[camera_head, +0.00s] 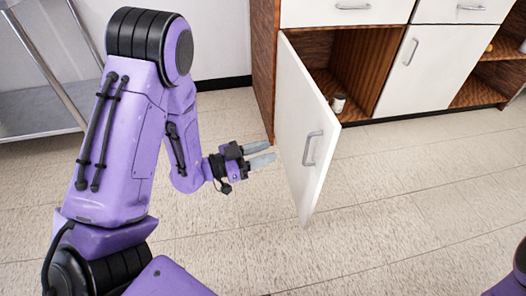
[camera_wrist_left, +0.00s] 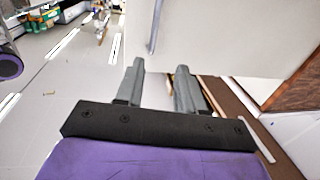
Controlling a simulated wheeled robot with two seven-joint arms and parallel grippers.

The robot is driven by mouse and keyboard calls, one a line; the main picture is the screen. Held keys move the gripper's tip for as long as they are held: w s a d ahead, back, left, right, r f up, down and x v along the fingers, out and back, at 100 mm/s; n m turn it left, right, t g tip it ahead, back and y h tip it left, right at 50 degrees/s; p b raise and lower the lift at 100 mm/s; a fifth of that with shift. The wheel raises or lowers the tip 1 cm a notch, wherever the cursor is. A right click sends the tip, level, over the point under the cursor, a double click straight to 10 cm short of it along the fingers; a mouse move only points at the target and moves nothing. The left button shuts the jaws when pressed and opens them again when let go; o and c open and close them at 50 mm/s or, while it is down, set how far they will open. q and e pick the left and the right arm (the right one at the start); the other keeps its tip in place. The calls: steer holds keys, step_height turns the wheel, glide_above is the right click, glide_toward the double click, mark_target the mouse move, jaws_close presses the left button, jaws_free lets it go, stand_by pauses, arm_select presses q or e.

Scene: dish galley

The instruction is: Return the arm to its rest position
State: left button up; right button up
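My left arm, purple and black, comes in from the left in the head view. My left gripper (camera_head: 260,153) is just left of the open white cabinet door (camera_head: 297,120), its fingers pointing toward the door's edge side. In the left wrist view, the two grey fingers of my left gripper (camera_wrist_left: 166,88) are apart with nothing between them. The white door panel (camera_wrist_left: 220,38) with its metal handle (camera_wrist_left: 155,25) lies beyond the fingertips; I cannot tell whether they touch it. My right gripper is not in view; only a bit of purple arm shows at the lower right.
The cabinet (camera_head: 262,70) stands at the back, its wooden compartment open with a small jar (camera_head: 338,103) inside. A closed white door (camera_head: 430,70) is to its right. A metal table (camera_head: 40,100) is at the left. The tiled floor (camera_head: 420,220) in front is clear.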

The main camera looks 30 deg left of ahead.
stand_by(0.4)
arm_select(q)
steer(key=s+a+f+n+g+y, duration=0.2)
steer(key=a+f+n+y, duration=0.1)
steer(key=f+n+y, duration=0.4)
steer(key=s+a+f+n+g+y, duration=0.1)
steer(key=s+a+f+n+y, duration=0.2)
steer(key=f, duration=0.5)
steer(key=s+d+f+n+g+y, duration=0.15)
steer(key=s+f+g, duration=0.35)
steer(key=s, duration=0.5)
steer(key=s+f+n+g+y, duration=0.3)
steer(key=s+f, duration=0.4)
steer(key=s, duration=0.2)
step_height(320, 180, up, 24)
steer(key=p, duration=2.4)
steer(key=shift+s, duration=0.15)
